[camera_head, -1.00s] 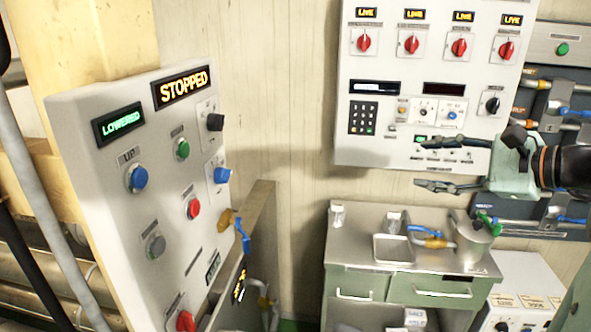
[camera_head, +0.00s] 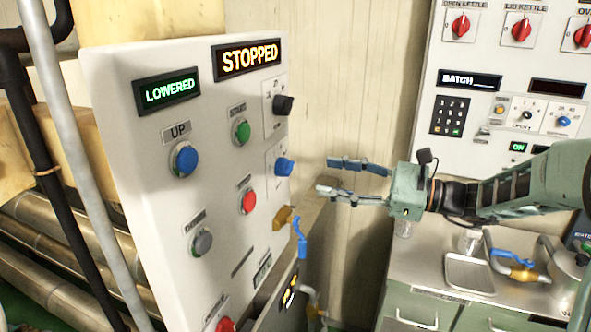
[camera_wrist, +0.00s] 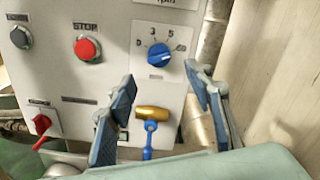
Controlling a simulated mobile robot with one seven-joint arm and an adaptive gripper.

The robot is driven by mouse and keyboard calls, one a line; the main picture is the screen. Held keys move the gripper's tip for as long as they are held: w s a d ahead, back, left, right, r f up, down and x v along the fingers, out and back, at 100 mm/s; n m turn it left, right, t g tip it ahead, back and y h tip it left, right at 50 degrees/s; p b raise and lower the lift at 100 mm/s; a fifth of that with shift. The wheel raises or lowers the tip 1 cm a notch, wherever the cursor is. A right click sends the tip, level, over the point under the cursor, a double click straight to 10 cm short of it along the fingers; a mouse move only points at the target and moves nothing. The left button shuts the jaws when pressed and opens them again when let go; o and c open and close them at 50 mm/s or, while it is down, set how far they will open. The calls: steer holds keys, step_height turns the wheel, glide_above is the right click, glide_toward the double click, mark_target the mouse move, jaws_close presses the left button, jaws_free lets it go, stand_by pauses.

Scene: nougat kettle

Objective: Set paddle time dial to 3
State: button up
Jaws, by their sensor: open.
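The slanted grey control panel (camera_head: 130,130) stands at left in the head view. On its right edge are a black knob (camera_head: 284,104) and, below it, a blue knob (camera_head: 285,167). In the wrist view the blue dial (camera_wrist: 159,55) has a numbered scale where 3 and 5 can be read; its name and exact setting are unclear. My gripper (camera_head: 332,177) is open and empty, to the right of the blue knob and apart from it. In the wrist view the blue dial lies beyond and between my gripper's fingers (camera_wrist: 160,74).
A brass valve with a blue handle (camera_head: 300,238) sticks out below the blue knob; it also shows in the wrist view (camera_wrist: 149,137). A red STOP button (camera_wrist: 87,48) is left of the dial. A second panel (camera_head: 470,80) and a steel counter (camera_head: 420,262) stand at right.

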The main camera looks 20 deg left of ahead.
mark_target(292, 170)
steer(key=a, duration=0.9)
steer(key=shift+w+a+p, duration=0.2)
steer(key=shift+w+p, duration=0.15)
steer(key=shift+p, duration=0.05)
steer(key=shift+c, duration=0.2)
steer(key=c, duration=1.1)
